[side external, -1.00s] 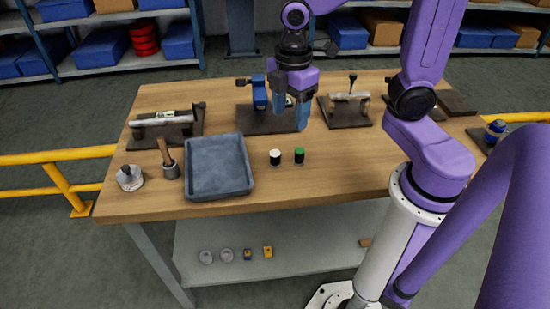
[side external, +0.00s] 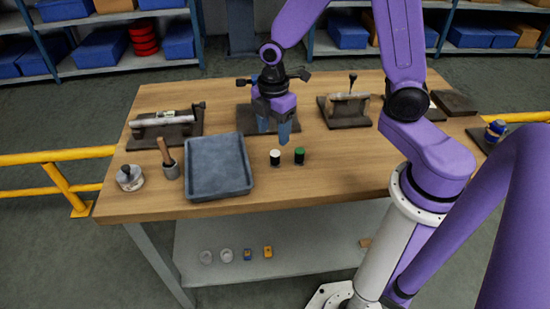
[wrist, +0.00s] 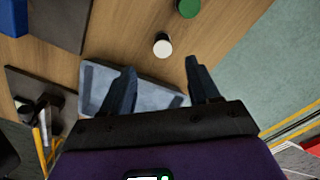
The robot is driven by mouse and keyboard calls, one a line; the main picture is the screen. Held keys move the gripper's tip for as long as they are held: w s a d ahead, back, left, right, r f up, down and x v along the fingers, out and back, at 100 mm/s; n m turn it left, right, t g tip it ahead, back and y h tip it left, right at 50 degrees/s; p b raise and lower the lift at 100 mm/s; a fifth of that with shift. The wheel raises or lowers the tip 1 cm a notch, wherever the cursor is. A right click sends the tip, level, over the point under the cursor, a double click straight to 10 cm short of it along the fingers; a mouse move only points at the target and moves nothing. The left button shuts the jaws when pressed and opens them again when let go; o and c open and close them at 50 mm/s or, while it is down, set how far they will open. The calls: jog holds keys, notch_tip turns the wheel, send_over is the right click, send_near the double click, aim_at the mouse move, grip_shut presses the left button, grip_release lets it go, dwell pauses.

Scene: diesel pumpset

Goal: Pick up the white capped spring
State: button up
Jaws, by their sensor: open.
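The white capped spring (side external: 275,157) stands upright on the wooden table, just right of the grey tray, with a dark body under its white cap. In the wrist view the white capped spring (wrist: 162,47) is beyond the fingertips, between their lines. A green capped piece (side external: 299,155) stands close to its right; it also shows at the top of the wrist view (wrist: 187,8). My gripper (side external: 274,140) is open and empty, pointing down above and slightly behind the white cap. In the wrist view its two fingers (wrist: 160,68) are spread apart.
The grey tray (side external: 219,190) lies left of the springs. A cup with a wooden-handled tool (side external: 170,167) and a round white pot (side external: 130,178) stand further left. Dark fixture plates (side external: 347,111) line the back. The table front right of the springs is clear.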

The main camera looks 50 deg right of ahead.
aim_at(275, 153)
jog(key=shift+s+f, duration=0.2)
jog(key=shift+f, duration=4.35)
jog(key=c, duration=1.1)
